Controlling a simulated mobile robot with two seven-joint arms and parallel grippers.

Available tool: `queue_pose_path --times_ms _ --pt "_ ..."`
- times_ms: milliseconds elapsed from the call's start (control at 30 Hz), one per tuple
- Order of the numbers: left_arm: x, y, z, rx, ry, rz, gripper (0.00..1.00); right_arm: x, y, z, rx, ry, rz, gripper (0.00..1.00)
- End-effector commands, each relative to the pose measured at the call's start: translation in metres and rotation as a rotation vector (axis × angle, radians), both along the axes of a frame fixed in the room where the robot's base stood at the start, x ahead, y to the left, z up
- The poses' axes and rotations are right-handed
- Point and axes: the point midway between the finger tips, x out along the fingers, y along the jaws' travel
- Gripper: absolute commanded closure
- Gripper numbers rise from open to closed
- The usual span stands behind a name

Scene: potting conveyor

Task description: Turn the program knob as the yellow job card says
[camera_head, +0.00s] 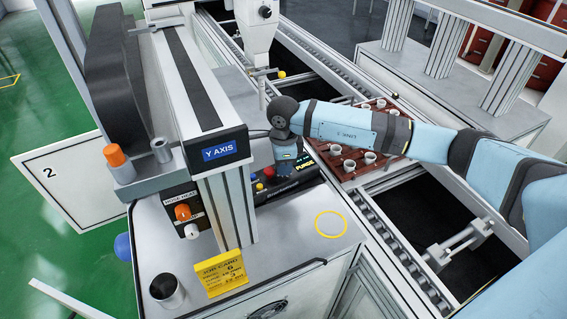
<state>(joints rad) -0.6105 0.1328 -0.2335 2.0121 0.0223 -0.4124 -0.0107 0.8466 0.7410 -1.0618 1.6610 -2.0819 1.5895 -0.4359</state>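The yellow job card (221,273) stands at the front of the grey cabinet top; its heading reads "JOB CARD", with a 6 below and smaller lines too small to read. A small panel on the left of the column carries an orange knob (183,212) and a white knob (191,231); its label is too small to read surely. A dark control box (310,166) with red and yellow buttons stands behind the column. My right gripper (284,169) points down over this box and hides part of it. Its fingers are not clear. My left gripper is out of view.
The "Y AXIS" column (233,210) stands between the knob panel and the control box. A brown tray (371,139) with several pots sits on the conveyor beneath my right arm.

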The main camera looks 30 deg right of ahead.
Motion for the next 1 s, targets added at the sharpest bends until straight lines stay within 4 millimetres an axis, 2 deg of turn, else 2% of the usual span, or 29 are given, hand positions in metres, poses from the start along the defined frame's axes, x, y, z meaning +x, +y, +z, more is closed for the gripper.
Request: queue_pose_path --times_ms 233,533,567,600,667,1000 --pt "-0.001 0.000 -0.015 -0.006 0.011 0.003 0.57 0.001 -0.001 -0.002 -0.001 -0.002 0.110 0.98" --pt "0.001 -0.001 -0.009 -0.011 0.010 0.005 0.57 0.000 0.000 0.000 0.000 0.000 0.135 0.98" --pt "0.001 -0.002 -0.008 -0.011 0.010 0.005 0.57 0.000 0.000 0.000 0.000 0.000 0.135 0.70" --pt "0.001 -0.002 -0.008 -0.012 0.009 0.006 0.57 0.000 0.000 0.000 0.000 0.000 0.135 0.61" --pt "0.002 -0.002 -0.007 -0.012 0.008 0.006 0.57 0.000 0.000 0.000 0.000 0.000 0.135 0.49" --pt "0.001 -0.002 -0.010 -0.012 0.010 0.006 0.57 0.000 0.000 0.004 0.001 -0.001 0.134 0.49"
